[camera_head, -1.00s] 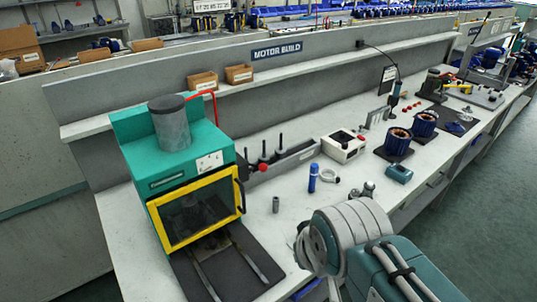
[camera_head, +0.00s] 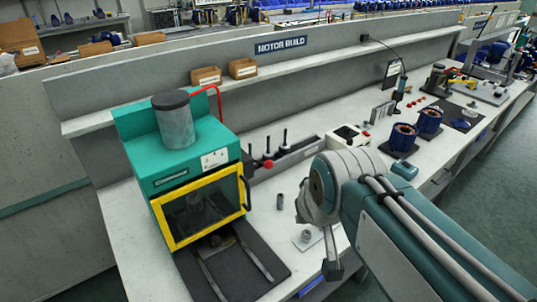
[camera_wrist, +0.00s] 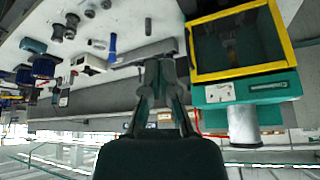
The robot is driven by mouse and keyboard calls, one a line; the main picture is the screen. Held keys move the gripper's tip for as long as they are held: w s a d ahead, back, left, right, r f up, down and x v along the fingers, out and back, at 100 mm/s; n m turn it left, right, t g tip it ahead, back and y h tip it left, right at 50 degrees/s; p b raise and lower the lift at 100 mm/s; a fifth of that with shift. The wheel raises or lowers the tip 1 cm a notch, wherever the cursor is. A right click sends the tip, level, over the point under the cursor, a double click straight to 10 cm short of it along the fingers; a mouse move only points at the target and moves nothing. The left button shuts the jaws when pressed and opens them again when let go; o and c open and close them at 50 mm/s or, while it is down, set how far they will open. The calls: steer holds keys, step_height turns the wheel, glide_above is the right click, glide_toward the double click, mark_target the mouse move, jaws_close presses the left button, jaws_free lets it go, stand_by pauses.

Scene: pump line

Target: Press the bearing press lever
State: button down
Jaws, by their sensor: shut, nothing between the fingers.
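The bearing press (camera_head: 185,165) is a green machine with a grey cylinder on top and a yellow-framed clear door (camera_head: 203,208), which looks shut. Its lever with a red knob (camera_head: 268,163) sticks out at the press's right side. The press also shows upside down in the wrist view (camera_wrist: 245,90), where I cannot make out the lever. My gripper (camera_wrist: 159,63) shows in the wrist view, fingers together and empty, beside the press. I cannot tell its distance from the lever. In the head view my arm covers part of the bench right of the press.
A rack with black pegs (camera_head: 285,152) stands behind the lever. A small grey cylinder (camera_head: 279,201) and a metal part (camera_head: 306,237) are on the bench. A white box (camera_head: 349,136) and blue motor housings (camera_head: 402,141) stand farther right. A dark mat (camera_head: 265,280) lies before the press.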

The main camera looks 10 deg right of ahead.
steer(key=w+r+m, duration=0.1)
steer(key=w+r, duration=0.2)
steer(key=w, duration=1)
steer(key=m, duration=0.1)
glide_above(260, 162)
steer(key=s+d, duration=0.3)
steer(key=shift+w+d+f, duration=0.1)
steer(key=shift+w+f, duration=0.1)
steer(key=shift+f, duration=0.3)
step_height(260, 162, down, 9)
steer(key=w+a, duration=0.1)
steer(key=shift+w+f, duration=0.15)
steer(key=shift+f+t, duration=0.1)
steer(key=shift+t, duration=0.2)
steer(key=shift+f, duration=0.1)
